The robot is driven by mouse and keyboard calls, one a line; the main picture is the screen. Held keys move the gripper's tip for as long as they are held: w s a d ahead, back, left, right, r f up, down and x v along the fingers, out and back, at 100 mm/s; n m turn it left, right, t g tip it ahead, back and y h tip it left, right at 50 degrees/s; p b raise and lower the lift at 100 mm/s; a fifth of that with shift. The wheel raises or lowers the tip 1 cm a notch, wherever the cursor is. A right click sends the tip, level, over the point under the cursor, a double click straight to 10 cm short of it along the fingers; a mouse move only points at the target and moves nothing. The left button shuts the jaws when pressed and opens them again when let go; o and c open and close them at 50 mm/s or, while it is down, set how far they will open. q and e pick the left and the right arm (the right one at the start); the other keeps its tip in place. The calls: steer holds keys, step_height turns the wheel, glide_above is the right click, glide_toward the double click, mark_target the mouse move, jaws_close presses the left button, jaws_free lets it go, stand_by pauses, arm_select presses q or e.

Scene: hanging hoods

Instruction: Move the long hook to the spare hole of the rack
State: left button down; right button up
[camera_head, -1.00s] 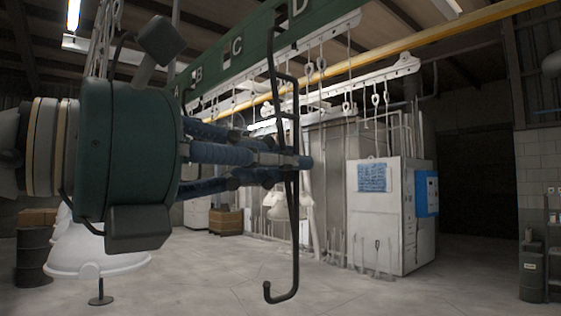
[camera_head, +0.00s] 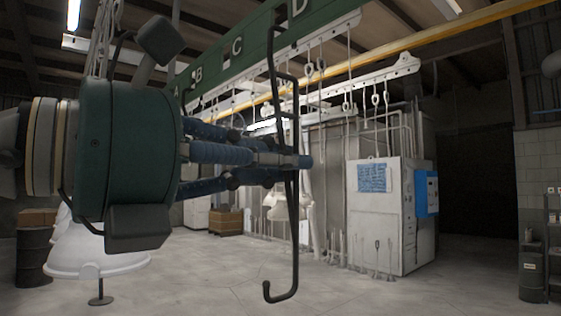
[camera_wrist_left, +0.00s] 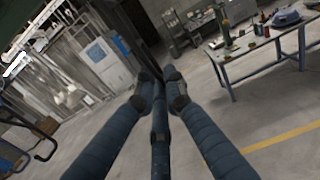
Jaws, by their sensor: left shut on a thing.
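The long hook (camera_head: 294,225) is a dark, bent rod with an upturned lower end, hanging nearly upright in the head view. My left gripper (camera_head: 300,161) is shut on it around its middle, with blue fingers reaching in from the left. The fingers also show in the left wrist view (camera_wrist_left: 160,82). The rack (camera_head: 258,43) is a green beam lettered A, B, C and D, running up to the right. Small openings show beside B and C. The hook's upper end overlaps the beam in the picture between C and D; I cannot tell whether they touch. My right gripper is not in view.
White rails (camera_head: 372,76) with hanging hooks run behind the rack. A grey cabinet (camera_head: 385,215) with a blue box stands behind, right of the hook. A white hood (camera_head: 95,255) is low at left. The left wrist view shows a workbench (camera_wrist_left: 262,58). Floor at front is clear.

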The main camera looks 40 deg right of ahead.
arm_select(q)
steer(key=shift+r, duration=0.15)
step_height(320, 180, up, 2)
steer(key=shift+w+r+p, duration=0.15)
steer(key=shift+r+p, duration=0.1)
steer(key=shift+p, duration=0.7)
steer(key=shift+a+f, duration=0.1)
steer(key=shift+a, duration=0.05)
steer(key=shift+a+b, duration=0.8)
steer(key=shift+a, duration=0.9)
